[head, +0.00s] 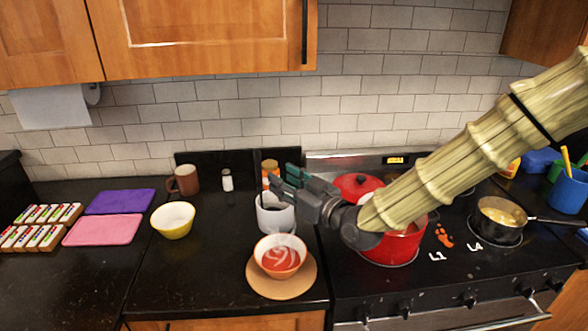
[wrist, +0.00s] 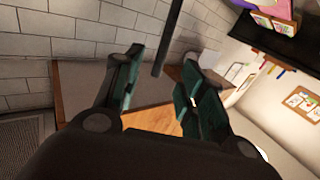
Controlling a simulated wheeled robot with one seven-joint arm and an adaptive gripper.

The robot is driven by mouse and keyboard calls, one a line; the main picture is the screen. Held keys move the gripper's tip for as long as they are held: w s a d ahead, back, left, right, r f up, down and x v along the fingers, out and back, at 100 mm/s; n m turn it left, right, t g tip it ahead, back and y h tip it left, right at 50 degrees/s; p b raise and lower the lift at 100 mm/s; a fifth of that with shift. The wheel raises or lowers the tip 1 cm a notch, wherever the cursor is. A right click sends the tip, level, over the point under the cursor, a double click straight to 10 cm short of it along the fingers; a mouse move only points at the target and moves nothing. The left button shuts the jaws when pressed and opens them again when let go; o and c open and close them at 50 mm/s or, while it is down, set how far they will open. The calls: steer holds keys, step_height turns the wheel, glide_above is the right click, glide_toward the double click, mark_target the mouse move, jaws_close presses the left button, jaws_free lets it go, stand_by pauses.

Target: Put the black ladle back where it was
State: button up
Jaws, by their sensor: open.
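The black ladle (head: 258,178) stands in a white container (head: 275,216) on the dark counter left of the stove. Its thin handle sticks up above the rim; its lower end is hidden inside. My gripper (head: 280,182) is above the container, just right of the handle, with its jaws open and empty. In the wrist view, a thin dark rod, seemingly the ladle handle (wrist: 167,38), shows at the top between the fingertips of my open gripper (wrist: 160,62). I cannot tell whether a finger touches it.
A bowl with red contents (head: 280,258) on a round board (head: 283,287) stands in front of the container. A red pot (head: 393,245) and a pan (head: 500,213) are on the stove at right. A yellow bowl (head: 173,220), brown mug (head: 184,180) and shaker (head: 227,180) stand left.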

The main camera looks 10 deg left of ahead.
mark_target(260, 164)
steer(key=p+x, duration=0.3)
steer(key=x, duration=0.7)
steer(key=shift+s+r+p, duration=0.1)
steer(key=shift+r+p, duration=0.05)
steer(key=shift+p, duration=0.15)
steer(key=shift+a+r, duration=0.1)
steer(key=shift+a, duration=0.15)
steer(key=shift+w, duration=0.25)
steer(key=shift+s, duration=0.1)
jaws_close()
